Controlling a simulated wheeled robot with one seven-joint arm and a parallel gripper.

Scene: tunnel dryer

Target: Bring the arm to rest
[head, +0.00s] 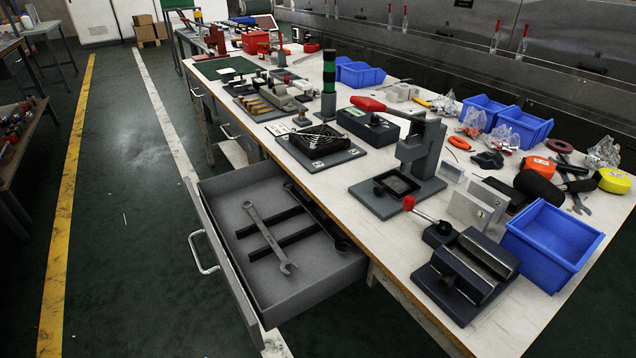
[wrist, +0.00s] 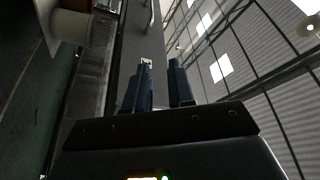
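My gripper (wrist: 160,85) shows only in the wrist view. Its two dark fingers stand apart with a gap between them, and nothing is held there. In the wrist view the gripper points away from the bench, with a wall, ceiling beams and bright panels behind it. The head view shows no part of my arm or gripper.
A long workbench (head: 395,235) crowded with tools and fixtures fills the head view's right side. A drawer (head: 225,215) stands open toward the aisle, with wrenches (head: 268,238) inside. Blue bins (head: 552,240) stand on the bench. The green floor (head: 120,240) at left is clear.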

